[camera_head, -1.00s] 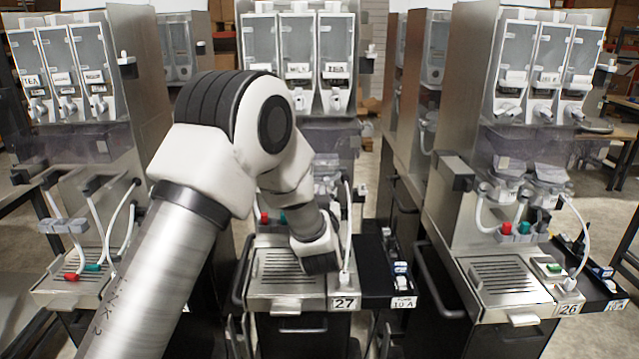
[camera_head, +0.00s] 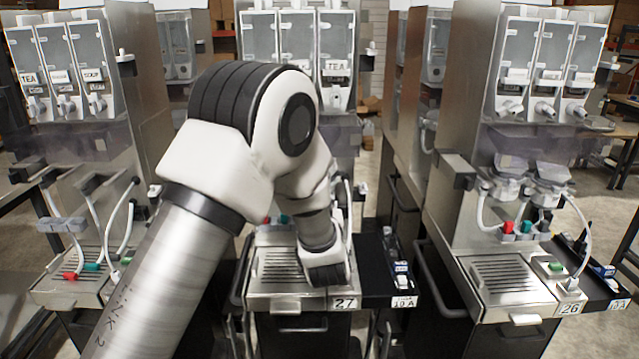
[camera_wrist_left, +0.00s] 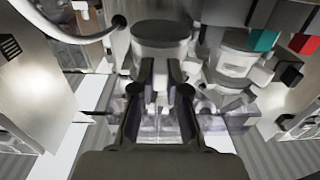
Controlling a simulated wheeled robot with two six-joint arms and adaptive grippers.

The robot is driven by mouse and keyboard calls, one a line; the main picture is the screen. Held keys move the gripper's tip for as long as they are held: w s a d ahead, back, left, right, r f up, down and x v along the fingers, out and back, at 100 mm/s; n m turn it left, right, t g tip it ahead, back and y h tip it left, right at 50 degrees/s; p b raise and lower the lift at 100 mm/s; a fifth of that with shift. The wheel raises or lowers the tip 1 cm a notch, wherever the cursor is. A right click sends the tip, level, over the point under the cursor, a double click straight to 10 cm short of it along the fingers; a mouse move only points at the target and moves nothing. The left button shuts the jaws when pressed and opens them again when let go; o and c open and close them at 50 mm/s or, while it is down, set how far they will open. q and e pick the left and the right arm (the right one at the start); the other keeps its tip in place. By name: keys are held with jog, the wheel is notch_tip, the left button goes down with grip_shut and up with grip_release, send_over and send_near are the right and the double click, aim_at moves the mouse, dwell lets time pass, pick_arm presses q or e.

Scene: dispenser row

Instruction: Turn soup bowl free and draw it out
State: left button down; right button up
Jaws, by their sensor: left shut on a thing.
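In the left wrist view my left gripper (camera_wrist_left: 162,78) has both dark fingers closed on a pale, see-through bowl (camera_wrist_left: 160,45) with a dark round end. A second similar bowl (camera_wrist_left: 245,50) sits beside it to the right. The label of the held bowl cannot be read. In the head view my left arm reaches to the middle machine (camera_head: 287,302), numbered 27, and hides its bowls and my gripper's fingers. My right gripper is in neither view.
Similar machines stand at left (camera_head: 80,185) and right (camera_head: 470,190), the right one numbered 26. A black side tray (camera_head: 388,268) with small items adjoins machine 27. A white hose and green (camera_wrist_left: 263,40) and red (camera_wrist_left: 303,43) connectors lie close to my gripper.

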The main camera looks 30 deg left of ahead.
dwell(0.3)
pick_arm(q)
jog(key=shift+v, duration=2.35)
jog(key=shift+r, duration=0.1)
jog(key=p+v, duration=0.8)
jog(key=p, duration=0.5)
jog(key=shift+s+p, duration=0.4)
dwell(0.5)
jog(key=shift+d, duration=0.15)
